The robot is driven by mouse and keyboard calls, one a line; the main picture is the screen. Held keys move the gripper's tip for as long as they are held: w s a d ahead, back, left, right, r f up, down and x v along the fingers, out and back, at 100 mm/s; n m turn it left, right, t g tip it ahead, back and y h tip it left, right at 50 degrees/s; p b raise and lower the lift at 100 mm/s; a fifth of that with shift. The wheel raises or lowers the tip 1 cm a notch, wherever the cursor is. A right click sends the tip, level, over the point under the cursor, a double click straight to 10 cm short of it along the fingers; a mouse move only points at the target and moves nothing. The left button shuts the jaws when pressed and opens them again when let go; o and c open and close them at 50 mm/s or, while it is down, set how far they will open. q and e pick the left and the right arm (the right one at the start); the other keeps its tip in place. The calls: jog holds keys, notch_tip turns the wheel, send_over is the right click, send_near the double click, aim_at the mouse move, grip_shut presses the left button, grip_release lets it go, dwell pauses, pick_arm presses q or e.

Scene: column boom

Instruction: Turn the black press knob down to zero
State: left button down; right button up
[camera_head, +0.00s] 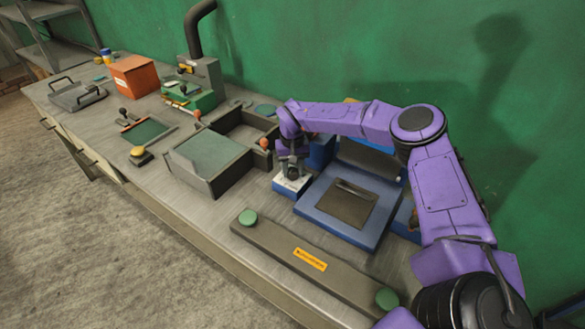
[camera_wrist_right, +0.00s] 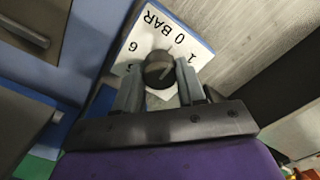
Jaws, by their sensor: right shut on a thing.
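The black press knob (camera_wrist_right: 158,66) stands on a white dial plate (camera_wrist_right: 135,40) marked "0 BAR", "1", "6" and another partly hidden figure, upside down in the right wrist view. A pale line shows on the knob top, but I cannot tell exactly which mark it points to. My right gripper (camera_wrist_right: 158,75) is shut on the knob, one finger on each side. In the head view the right gripper (camera_head: 291,168) comes down over the small blue and white dial block (camera_head: 291,187) and mostly hides the knob. My left gripper is not in view.
A blue press (camera_head: 327,224) with a dark plate stands right beside the dial. A long grey bar with green buttons (camera_head: 310,261) lies in front. A grey tray (camera_head: 208,158) and a red-orange knob (camera_head: 264,143) are to the left. A green wall stands behind.

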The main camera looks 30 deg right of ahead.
aim_at(292, 170)
jog(key=shift+r, duration=0.1)
jog(key=o, duration=1.1)
jog(key=shift+c, duration=0.2)
notch_tip(292, 170, up, 7)
jog(key=shift+r+b, duration=0.15)
jog(key=shift+b, duration=1)
notch_tip(292, 170, up, 3)
jog(key=shift+r+p, duration=0.15)
jog(key=shift+p, duration=0.8)
